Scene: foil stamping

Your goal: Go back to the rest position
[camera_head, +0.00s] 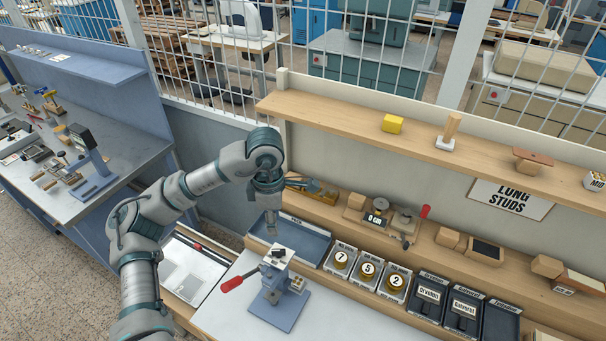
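My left arm comes in from the left and bends down over the bench. My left gripper (271,222) points down by the left end of the blue tray (306,238), behind the small stamping press. It looks narrow and small here, so I cannot tell whether its fingers are open or shut, and no held object shows. The stamping press (279,290) stands on a blue base plate on the white worktop, with its red-handled lever (233,284) out to the left. My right gripper is not in view.
Bins marked 7, 5 and 2 (367,270) stand right of the tray, followed by black boxes (465,312). A wooden shelf (340,119) runs above, holding a yellow block (392,124). A grey side bench (60,200) is at left. The front worktop (350,322) is clear.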

